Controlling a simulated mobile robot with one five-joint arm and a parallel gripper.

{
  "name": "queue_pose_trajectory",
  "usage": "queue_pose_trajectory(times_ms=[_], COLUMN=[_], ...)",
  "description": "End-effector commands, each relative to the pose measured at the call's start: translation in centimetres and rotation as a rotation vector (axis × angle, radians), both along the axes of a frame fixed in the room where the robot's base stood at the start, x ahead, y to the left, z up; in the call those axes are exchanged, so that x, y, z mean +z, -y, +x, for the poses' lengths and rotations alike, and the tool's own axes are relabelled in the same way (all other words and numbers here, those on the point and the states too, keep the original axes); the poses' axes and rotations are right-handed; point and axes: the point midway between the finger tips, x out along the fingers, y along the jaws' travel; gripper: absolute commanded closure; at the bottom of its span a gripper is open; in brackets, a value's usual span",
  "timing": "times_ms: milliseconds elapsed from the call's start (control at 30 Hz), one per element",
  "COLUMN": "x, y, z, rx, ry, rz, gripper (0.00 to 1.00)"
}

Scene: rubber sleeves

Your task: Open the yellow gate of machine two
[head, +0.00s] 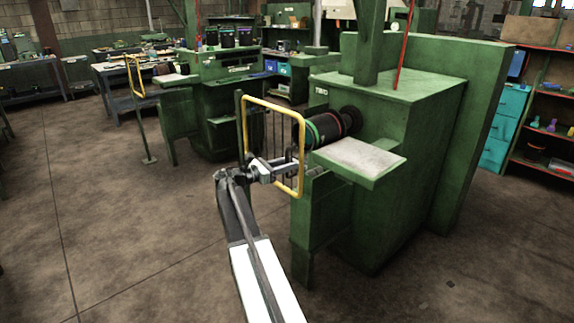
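The yellow gate (272,101) is an upright, rounded frame with thin dark bars. It is beside a dark post (240,125) on its left and in front of the black roller with green and red rings (328,127) on the green machine (405,110). A small white label on the machine seems to read "TWO", but it is blurred. My gripper (288,168) is at the lower right part of the gate, close to its right upright. Whether the fingers touch or hold that bar is too small to tell.
A pale-topped ledge (355,158) juts from the machine just right of the gate. Another green machine (222,75) with its own yellow gate (135,75) stands behind to the left. Shelves (545,120) line the right side. The floor at left is clear.

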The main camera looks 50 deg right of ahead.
Motion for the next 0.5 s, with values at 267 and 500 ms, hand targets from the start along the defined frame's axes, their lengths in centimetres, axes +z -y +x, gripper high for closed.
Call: queue_pose_trajectory(times_ms=[267,500], x=[-0.01,-0.02], y=[-0.09,-0.14], z=[0.05,0.07], rx=[0.001,0.001], ry=[0.000,0.000], rz=[0.000,0.000], gripper=[1.00,1.00])
